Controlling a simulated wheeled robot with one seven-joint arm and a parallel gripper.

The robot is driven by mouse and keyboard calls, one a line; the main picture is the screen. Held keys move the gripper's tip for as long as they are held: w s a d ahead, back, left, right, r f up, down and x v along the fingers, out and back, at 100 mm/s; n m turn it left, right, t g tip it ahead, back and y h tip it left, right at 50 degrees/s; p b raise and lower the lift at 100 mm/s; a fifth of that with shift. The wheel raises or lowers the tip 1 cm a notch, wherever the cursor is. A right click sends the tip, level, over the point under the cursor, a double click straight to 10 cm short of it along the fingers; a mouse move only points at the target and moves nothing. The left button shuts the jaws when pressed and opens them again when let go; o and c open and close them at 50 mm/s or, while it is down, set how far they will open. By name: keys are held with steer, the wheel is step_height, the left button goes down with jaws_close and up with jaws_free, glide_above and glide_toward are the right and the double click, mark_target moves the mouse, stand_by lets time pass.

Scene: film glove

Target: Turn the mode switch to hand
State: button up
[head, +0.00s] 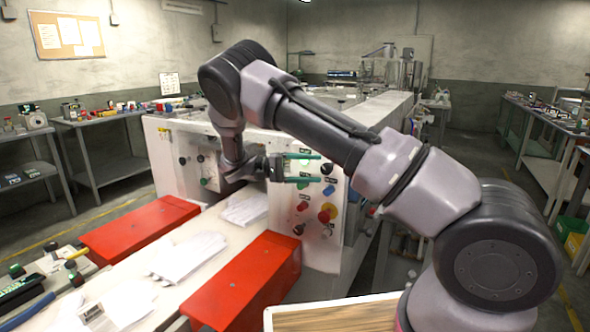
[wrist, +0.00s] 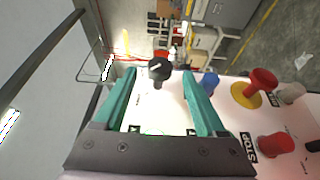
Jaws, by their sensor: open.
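A black knob with a pale mark (wrist: 158,70), likely the mode switch, stands out from the white control panel (head: 315,250). In the wrist view it shows between the green fingertips, near their far ends. My gripper (head: 320,168) is open at the upper part of the panel, its two green fingers (wrist: 160,79) apart on either side of the knob. I cannot tell whether they touch it. In the head view the fingers partly cover that part of the panel. The knob's position label is not readable.
Below the fingers sit a blue knob (head: 329,190), a red button (head: 302,206) labelled STOP, and a red mushroom button on yellow (head: 326,213). Red covers (head: 245,283) flank the white bed, where pale gloves (head: 185,257) lie. Free floor shows beyond the panel.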

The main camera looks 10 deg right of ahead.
steer(key=v, duration=0.8)
steer(key=shift+a, duration=0.15)
